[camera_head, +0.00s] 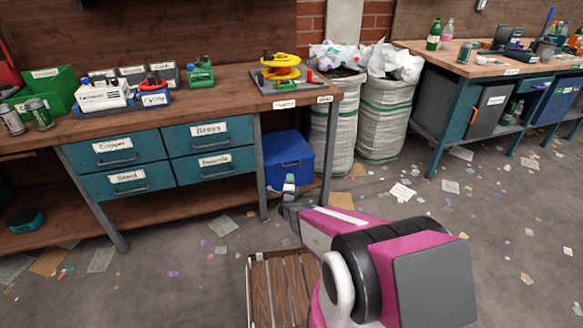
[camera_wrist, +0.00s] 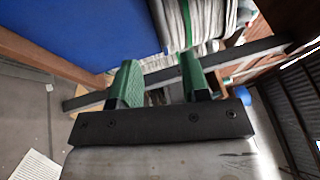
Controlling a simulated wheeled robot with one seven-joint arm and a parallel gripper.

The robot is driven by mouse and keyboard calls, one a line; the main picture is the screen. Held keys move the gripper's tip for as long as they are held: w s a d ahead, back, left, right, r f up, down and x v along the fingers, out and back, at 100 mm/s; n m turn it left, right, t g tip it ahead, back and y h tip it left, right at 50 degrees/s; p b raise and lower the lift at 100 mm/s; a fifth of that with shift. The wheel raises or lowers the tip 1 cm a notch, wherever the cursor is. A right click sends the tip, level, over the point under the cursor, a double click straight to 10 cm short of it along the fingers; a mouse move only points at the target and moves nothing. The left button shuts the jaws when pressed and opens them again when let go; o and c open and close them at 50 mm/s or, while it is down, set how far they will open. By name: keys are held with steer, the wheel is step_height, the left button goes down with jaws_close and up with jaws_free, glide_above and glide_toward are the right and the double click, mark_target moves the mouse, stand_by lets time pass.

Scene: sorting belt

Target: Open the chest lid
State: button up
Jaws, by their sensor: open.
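In the wrist view a large blue surface (camera_wrist: 90,35), which looks like the chest, fills the upper left. My gripper (camera_head: 289,182) is in front of the chest, near its lower front in the picture. Its two green fingers (camera_wrist: 160,82) are apart with nothing between them. They appear clear of the chest, but the exact gap cannot be told. The lower front of the chest is partly hidden by my gripper.
The workbench top (camera_head: 215,101) overhangs the chest, and a metal bench leg (camera_head: 329,150) stands close at its right. White sacks (camera_head: 385,118) stand farther right. A slatted wooden crate or pallet (camera_head: 272,290) is below my arm. Scraps litter the floor.

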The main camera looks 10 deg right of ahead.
mark_target(291, 166)
steer(key=x, duration=1)
steer(key=shift+w, duration=0.25)
steer(key=shift+r, duration=0.15)
jaws_close()
